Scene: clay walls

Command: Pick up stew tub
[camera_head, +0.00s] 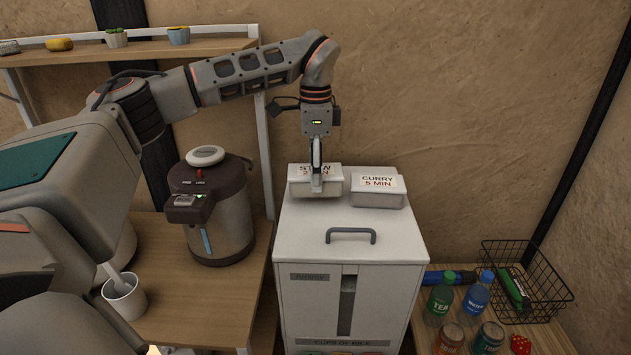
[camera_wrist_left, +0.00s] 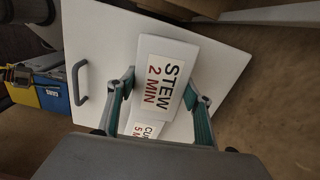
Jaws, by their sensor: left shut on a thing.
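The stew tub (camera_head: 300,187) is a white box with a label reading STEW on its lid. It is at the back left of the white cabinet's top. My left gripper (camera_head: 316,181) comes down from above and is shut on it. In the left wrist view, the stew tub (camera_wrist_left: 167,75) shows its STEW 2 MIN label between the two fingers of my left gripper (camera_wrist_left: 160,92). Whether the tub touches the cabinet top is hard to tell. My right gripper is not in view.
A curry tub (camera_head: 378,190) stands close to the right of the stew tub. The white cabinet (camera_head: 350,240) has a grey handle on top. A drinks dispenser (camera_head: 215,215) stands on the wooden counter at left. A wire basket (camera_head: 540,290), bottles and cans are at lower right.

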